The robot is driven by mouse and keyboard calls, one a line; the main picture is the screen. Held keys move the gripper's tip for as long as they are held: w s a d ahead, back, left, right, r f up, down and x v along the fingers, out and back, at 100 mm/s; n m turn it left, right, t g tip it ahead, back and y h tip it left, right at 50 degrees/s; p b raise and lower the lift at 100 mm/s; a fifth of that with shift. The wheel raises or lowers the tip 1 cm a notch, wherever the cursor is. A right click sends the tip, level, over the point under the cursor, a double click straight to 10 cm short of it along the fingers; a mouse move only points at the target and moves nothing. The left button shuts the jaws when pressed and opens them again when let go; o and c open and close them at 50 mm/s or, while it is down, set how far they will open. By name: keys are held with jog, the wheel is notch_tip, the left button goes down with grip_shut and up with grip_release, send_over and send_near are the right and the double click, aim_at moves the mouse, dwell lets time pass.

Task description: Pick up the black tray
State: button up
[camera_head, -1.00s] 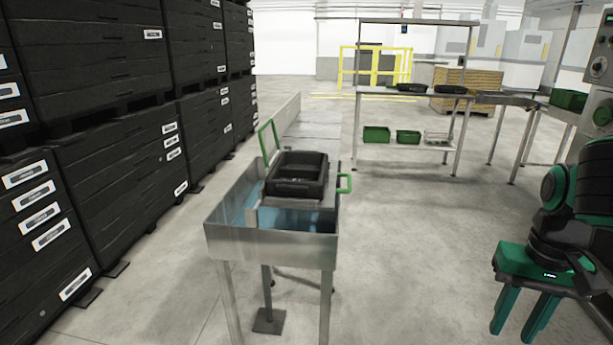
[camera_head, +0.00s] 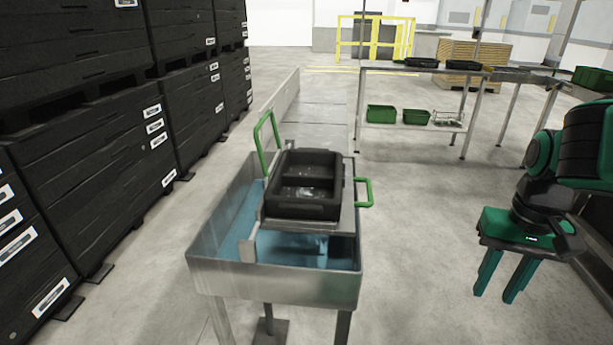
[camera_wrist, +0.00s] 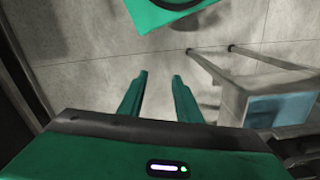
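The black tray (camera_head: 304,185) is a rectangular bin with two compartments. It sits on a metal platform (camera_head: 347,215) over the steel water basin (camera_head: 275,287), in the middle of the head view. My gripper (camera_head: 497,290) has green fingers and hangs to the right of the basin, well apart from the tray, pointing down. The fingers stand apart with nothing between them. In the wrist view, my gripper (camera_wrist: 158,85) shows only floor between its fingers. The tray does not show in the wrist view.
Green handles (camera_head: 266,140) flank the platform. Stacked black crates (camera_head: 80,160) line the left side. A metal table (camera_head: 425,75) with black trays on top and green bins (camera_head: 381,114) below stands behind. The floor between basin and arm is clear.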

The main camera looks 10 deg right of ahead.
jog(key=shift+w+a, duration=0.15)
jog(key=shift+w, duration=0.4)
jog(key=shift+o, duration=0.4)
